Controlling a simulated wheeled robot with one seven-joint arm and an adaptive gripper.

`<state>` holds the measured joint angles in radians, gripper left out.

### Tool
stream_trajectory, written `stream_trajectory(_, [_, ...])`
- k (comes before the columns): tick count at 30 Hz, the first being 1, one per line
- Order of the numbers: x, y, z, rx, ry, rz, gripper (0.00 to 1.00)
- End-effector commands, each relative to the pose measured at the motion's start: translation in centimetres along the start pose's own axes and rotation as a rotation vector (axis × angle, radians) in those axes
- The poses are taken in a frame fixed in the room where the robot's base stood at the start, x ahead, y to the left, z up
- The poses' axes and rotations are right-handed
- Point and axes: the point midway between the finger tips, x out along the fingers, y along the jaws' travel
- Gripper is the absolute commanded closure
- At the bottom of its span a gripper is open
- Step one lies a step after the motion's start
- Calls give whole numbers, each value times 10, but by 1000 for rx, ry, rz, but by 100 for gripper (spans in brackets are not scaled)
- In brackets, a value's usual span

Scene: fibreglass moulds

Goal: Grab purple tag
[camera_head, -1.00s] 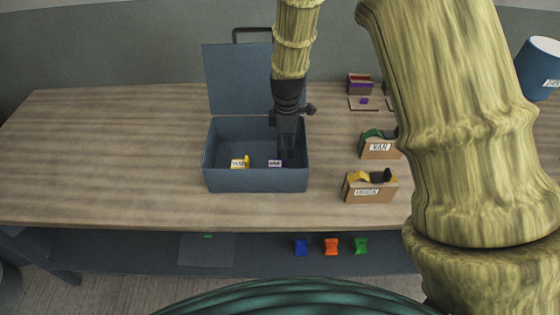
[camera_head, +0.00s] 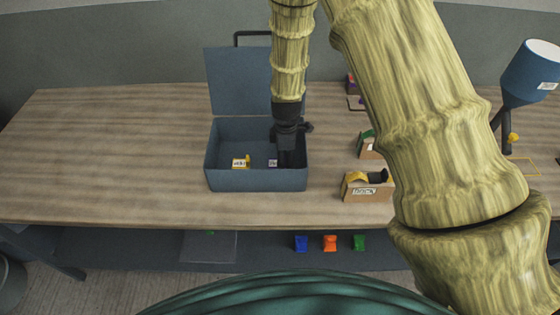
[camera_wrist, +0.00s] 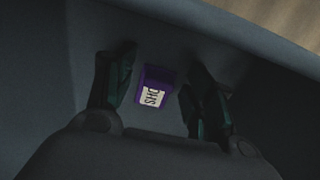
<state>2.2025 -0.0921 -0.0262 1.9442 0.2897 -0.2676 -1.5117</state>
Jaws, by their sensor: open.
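The purple tag (camera_wrist: 155,84) lies on the floor of the open blue-grey box. It carries a white label with dark lettering. In the wrist view it sits between the two fingers of my gripper (camera_wrist: 158,92), with a gap on each side. In the head view my gripper (camera_head: 288,160) reaches down into the right half of the box (camera_head: 256,181). There the purple tag (camera_head: 272,163) shows only partly, just left of the fingers. My gripper is open and holds nothing.
A yellow tag (camera_head: 241,161) lies in the left of the box. The raised lid (camera_head: 238,82) stands behind it. A cardboard holder (camera_head: 366,192) with yellow and black items is to the right. The table's left side is clear.

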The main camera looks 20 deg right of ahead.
Motion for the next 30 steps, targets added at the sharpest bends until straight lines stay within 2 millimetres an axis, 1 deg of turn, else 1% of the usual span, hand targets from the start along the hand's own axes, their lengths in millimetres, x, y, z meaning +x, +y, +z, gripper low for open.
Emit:
stream_trajectory(5, [0, 0, 0, 0, 0, 0, 46])
stream_trajectory(11, [0, 0, 0, 0, 0, 0, 81])
stream_trajectory(12, [0, 0, 0, 0, 0, 0, 83])
stream_trajectory(23, [-1, 0, 0, 0, 0, 0, 83])
stream_trajectory(26, [-5, 0, 0, 0, 0, 1, 83])
stream_trajectory(30, [-17, 1, 0, 0, 1, 2, 83])
